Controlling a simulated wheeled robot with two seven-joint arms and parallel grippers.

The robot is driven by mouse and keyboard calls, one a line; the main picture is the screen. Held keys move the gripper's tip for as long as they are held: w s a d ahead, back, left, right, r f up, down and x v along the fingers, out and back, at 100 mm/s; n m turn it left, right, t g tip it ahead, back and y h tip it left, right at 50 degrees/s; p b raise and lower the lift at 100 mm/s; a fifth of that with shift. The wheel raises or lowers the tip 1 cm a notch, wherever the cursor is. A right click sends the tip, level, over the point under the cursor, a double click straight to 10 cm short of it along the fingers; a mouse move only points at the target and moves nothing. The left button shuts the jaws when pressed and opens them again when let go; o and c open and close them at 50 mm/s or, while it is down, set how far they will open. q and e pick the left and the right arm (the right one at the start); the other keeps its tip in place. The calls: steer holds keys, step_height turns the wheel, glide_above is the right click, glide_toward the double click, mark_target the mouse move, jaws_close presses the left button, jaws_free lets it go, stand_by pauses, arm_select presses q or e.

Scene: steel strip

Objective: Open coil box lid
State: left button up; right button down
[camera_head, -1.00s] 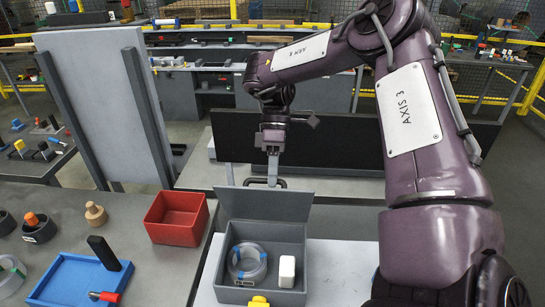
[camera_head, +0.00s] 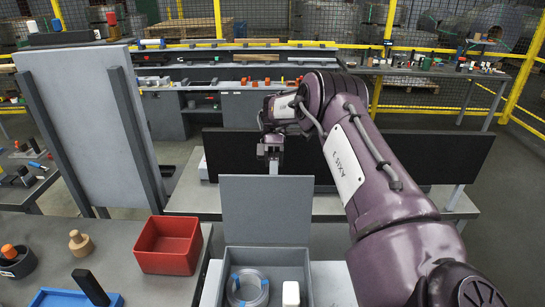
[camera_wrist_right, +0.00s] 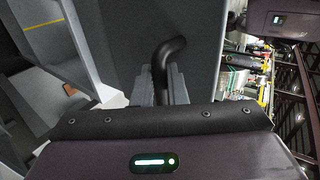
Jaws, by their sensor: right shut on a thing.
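In the right wrist view the gripper (camera_wrist_right: 168,88) is shut on a black bent handle (camera_wrist_right: 167,52). My left gripper is not in view.
A red bin (camera_head: 167,251) stands left of the box, with a wooden knob piece (camera_head: 80,243) and a blue tray (camera_head: 60,298) further left. A grey upright panel (camera_head: 75,115) rises at the left. A black panel (camera_head: 440,155) stands behind the lid.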

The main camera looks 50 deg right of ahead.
steer(key=shift+s+f, duration=0.15)
steer(key=shift+f, duration=0.2)
steer(key=shift+s+a+r, duration=0.1)
steer(key=shift+a, duration=0.1)
steer(key=c, duration=1.6)
jaws_free()
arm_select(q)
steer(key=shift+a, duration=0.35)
arm_select(e)
steer(key=shift+d, duration=0.15)
steer(key=shift+r, duration=0.1)
steer(key=shift+r, duration=0.1)
steer(key=shift+r, duration=0.1)
